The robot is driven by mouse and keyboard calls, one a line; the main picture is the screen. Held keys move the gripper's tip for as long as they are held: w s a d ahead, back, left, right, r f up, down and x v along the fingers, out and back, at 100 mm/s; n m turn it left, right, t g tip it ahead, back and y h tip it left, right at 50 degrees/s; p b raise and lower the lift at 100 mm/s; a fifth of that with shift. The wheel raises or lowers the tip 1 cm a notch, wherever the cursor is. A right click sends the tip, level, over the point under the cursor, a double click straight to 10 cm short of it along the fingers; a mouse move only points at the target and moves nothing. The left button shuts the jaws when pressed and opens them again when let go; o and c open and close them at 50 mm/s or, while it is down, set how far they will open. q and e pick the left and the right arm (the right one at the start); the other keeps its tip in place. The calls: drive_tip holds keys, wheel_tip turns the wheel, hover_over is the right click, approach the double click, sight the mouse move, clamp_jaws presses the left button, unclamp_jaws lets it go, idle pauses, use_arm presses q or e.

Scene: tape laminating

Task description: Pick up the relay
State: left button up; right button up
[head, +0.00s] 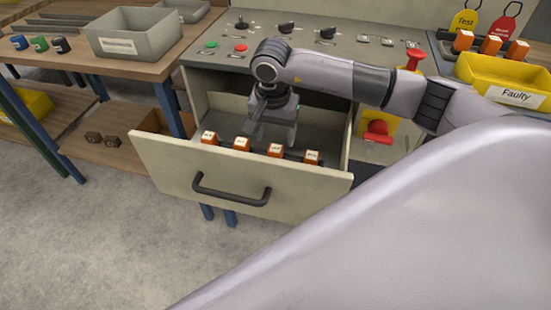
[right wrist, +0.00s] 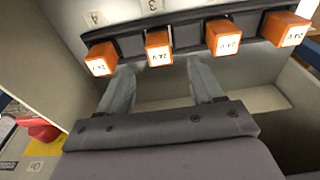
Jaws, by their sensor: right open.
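Several orange relays stand in a row on a dark rail inside the open drawer (head: 165,165), just behind its front. In the head view, the second relay from the right (head: 274,149) is just in front of my right gripper (head: 273,136). In the right wrist view, that relay (right wrist: 158,47) lies just beyond the gap between the open fingertips (right wrist: 161,78). Nothing is between the fingers. The end relay (right wrist: 100,58) is beyond the left finger there, and another relay (right wrist: 222,37) is right of the right finger. My left gripper is not in view.
The control panel (head: 350,48) with knobs and buttons is above the drawer. A grey bin (head: 140,45) sits on the left table. A red switch (head: 378,130) is right of the drawer.

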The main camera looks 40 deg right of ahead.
sight(275, 148)
wheel_tip(275, 148, down, 6)
drive_tip(key=shift+w+d+r, duration=0.1)
drive_tip(key=shift+d, duration=0.05)
drive_tip(key=c, duration=1.1)
